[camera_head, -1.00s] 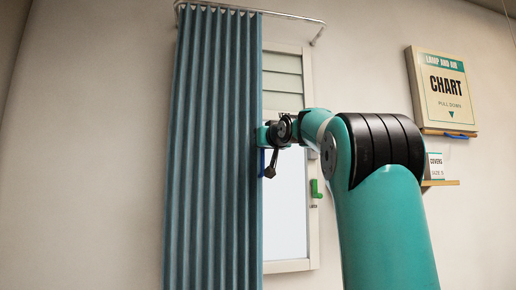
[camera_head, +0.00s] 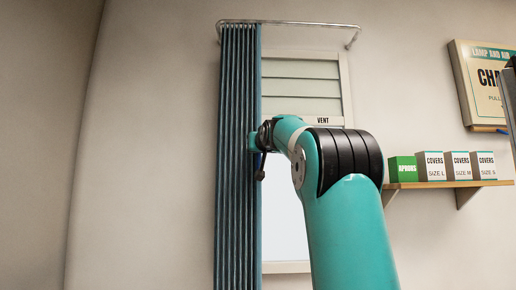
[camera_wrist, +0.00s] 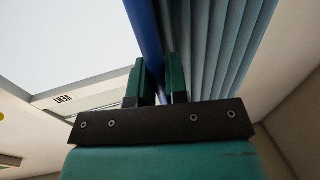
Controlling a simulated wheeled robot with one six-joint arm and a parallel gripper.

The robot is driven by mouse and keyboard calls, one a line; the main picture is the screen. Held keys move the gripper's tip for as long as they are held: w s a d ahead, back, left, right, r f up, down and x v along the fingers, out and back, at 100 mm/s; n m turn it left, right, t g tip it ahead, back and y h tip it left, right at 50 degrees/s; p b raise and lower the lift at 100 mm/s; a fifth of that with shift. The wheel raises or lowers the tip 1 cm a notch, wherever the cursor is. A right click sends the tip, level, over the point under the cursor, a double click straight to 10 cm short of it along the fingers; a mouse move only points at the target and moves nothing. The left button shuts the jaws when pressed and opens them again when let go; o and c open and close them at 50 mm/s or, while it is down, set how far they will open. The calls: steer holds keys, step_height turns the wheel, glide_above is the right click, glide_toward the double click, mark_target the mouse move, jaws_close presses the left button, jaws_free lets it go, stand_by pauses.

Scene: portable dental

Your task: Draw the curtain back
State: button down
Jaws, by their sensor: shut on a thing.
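The blue-grey pleated curtain (camera_head: 236,170) hangs from a metal rail (camera_head: 290,23) and is bunched in narrow folds at the rail's left end. My gripper (camera_head: 254,142) is at the curtain's right edge, about halfway down the visible part. In the wrist view the two green fingers of my gripper (camera_wrist: 160,82) are closed around a blue strip (camera_wrist: 147,38) along the curtain's edge, with the curtain folds (camera_wrist: 215,45) to the right. The window (camera_head: 305,85) behind is largely uncovered, with slats above and a bright pane below. The curtain's lower end is out of view.
A "VENT" label (camera_head: 322,121) is on the window frame, partly behind my arm. The wall left of the curtain is bare.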

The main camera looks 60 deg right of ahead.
steer(key=c, duration=1.1)
jaws_free()
steer(key=shift+c, duration=0.2)
steer(key=b+v, duration=0.7)
steer(key=v, duration=1)
steer(key=shift+a, duration=0.2)
steer(key=shift+s, duration=0.1)
